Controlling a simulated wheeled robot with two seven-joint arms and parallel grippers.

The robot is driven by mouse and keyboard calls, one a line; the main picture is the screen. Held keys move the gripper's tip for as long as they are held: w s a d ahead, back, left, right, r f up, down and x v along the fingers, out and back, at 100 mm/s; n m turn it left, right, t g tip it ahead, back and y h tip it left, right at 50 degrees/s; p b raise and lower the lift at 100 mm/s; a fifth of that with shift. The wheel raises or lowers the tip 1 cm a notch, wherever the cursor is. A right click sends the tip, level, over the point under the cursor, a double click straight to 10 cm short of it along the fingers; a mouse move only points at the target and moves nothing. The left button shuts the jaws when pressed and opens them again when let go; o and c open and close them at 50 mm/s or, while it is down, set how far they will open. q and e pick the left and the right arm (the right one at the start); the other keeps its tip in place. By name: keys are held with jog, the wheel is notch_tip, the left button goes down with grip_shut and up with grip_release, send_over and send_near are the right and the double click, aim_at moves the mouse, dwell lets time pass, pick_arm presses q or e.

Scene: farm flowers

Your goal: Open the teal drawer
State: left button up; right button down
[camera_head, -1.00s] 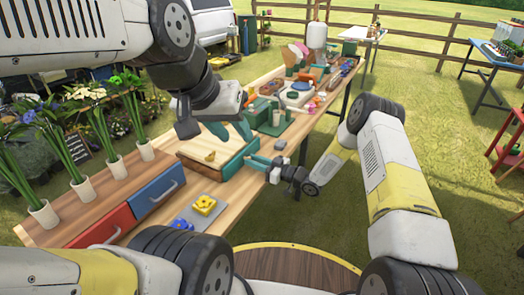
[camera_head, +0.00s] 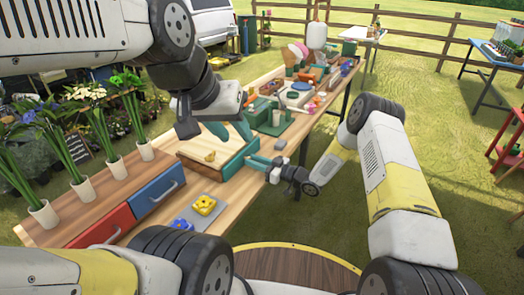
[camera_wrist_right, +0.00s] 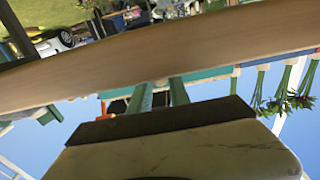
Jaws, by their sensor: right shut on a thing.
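The teal drawer (camera_head: 238,161) is in the wooden unit on the long table, to the right of the blue drawer front (camera_head: 158,193). How far it is out is unclear. My right gripper (camera_head: 256,161) is at the drawer's front, its teal fingers shut on what appears to be the drawer handle, which the fingers mostly hide. In the right wrist view, the two fingers (camera_wrist_right: 159,90) reach to the wooden edge. My left gripper (camera_head: 228,133) hangs above the teal drawer, its teal fingers apart with nothing seen between them.
A red drawer front (camera_head: 103,229) is at the left of the unit. Yellow and blue flower-shaped pieces lie on a grey plate (camera_head: 200,209). Vases of flowers (camera_head: 82,190) stand behind. Pots and tools crowd the table's far end.

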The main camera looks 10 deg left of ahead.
jog(key=shift+d, duration=0.15)
jog(key=v, duration=1.4)
jog(key=shift+d, duration=0.3)
jog(key=shift+s, duration=0.1)
jog(key=c, duration=1.2)
grip_release()
jog(key=shift+c, duration=0.2)
jog(key=v, duration=0.7)
jog(key=shift+s+d, duration=0.15)
jog(key=shift+d, duration=0.25)
jog(key=shift+r, duration=0.1)
